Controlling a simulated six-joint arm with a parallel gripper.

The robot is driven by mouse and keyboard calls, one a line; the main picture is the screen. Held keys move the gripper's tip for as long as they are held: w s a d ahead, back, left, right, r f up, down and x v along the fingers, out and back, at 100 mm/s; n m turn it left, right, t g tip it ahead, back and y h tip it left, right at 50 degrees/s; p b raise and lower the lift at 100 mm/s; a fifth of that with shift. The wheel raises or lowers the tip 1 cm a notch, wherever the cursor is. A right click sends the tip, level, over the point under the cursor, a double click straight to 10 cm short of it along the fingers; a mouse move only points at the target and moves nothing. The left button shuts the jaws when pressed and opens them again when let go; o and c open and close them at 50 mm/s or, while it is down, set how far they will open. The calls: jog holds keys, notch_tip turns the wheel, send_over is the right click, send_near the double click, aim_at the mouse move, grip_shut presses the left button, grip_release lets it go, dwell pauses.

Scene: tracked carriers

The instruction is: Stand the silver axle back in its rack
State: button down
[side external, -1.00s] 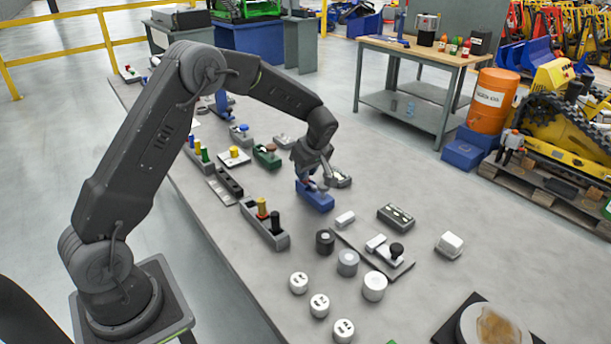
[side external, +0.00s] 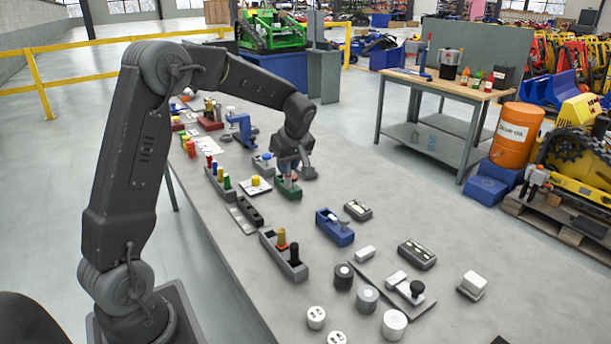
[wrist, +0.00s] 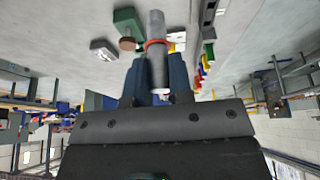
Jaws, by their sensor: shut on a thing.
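My gripper (wrist: 157,62) is shut on the silver axle (wrist: 157,28), a grey cylinder with a red ring, which points away from the wrist between the fingers. In the side view my gripper (side external: 288,173) is over or beside a green block (side external: 289,189); the axle is too small to make out there. One long grey rack (side external: 284,259) holds a yellow peg and a dark peg. I cannot tell which rack belongs to the axle.
A blue block (side external: 335,229) and grey trays (side external: 417,254) stand to the right. Several round grey and white pieces (side external: 394,324) are near the front. A dark slotted bar (side external: 249,211) lies between the racks. Bare bench lies right of my gripper.

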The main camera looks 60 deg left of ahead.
jog(key=shift+s+a+r, duration=0.2)
jog(key=shift+s+r, duration=0.05)
jog(key=shift+s, duration=0.15)
jog(key=s+d+f, duration=0.6)
jog(key=s+d, duration=0.1)
jog(key=s, duration=0.1)
jog(key=shift+s+f, duration=0.15)
jog(key=shift+s, duration=0.05)
jog(key=shift+a+f, duration=0.1)
jog(key=shift+f, duration=2)
dwell(2.4)
jog(key=shift+c, duration=2.3)
grip_release()
